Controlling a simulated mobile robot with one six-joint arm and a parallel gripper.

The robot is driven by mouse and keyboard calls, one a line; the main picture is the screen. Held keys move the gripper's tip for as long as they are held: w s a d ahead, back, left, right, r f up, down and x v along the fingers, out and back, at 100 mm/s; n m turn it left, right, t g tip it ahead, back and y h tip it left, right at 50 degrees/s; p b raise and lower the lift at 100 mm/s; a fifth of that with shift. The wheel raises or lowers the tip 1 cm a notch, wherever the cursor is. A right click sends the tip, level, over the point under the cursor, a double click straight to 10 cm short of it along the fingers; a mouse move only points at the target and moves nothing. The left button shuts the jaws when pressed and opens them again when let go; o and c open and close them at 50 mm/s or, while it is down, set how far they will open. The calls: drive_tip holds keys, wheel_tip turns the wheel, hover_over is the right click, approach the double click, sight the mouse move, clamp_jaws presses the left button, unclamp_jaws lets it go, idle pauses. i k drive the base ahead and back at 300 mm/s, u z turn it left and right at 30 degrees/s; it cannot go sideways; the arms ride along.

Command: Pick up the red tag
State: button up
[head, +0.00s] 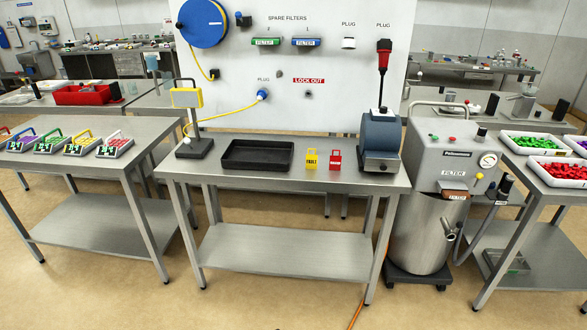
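A small red tag (335,159) stands on the middle steel table (290,184), right of its centre. It looks upright, with a loop-like top and small print on its face that is too small to read. A yellow tag (311,160) stands just left of it, apart from it by a narrow gap. My gripper is not in view.
A black tray (257,155) lies left of the tags. A blue-grey machine (380,143) stands close on their right. A white panel (292,70) rises behind. A lamp-like stand (190,125) is at the left end. The table's front strip is clear.

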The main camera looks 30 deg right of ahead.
sight(335, 161)
drive_tip(key=u, duration=0.3)
drive_tip(key=k, duration=0.3)
drive_tip(key=u, duration=0.8)
drive_tip(key=k, duration=1.15)
drive_tip(key=z, duration=0.1)
drive_tip(key=i, duration=0.85)
drive_tip(key=z, duration=0.65)
drive_tip(key=i, duration=1.5)
drive_tip(key=u, duration=0.2)
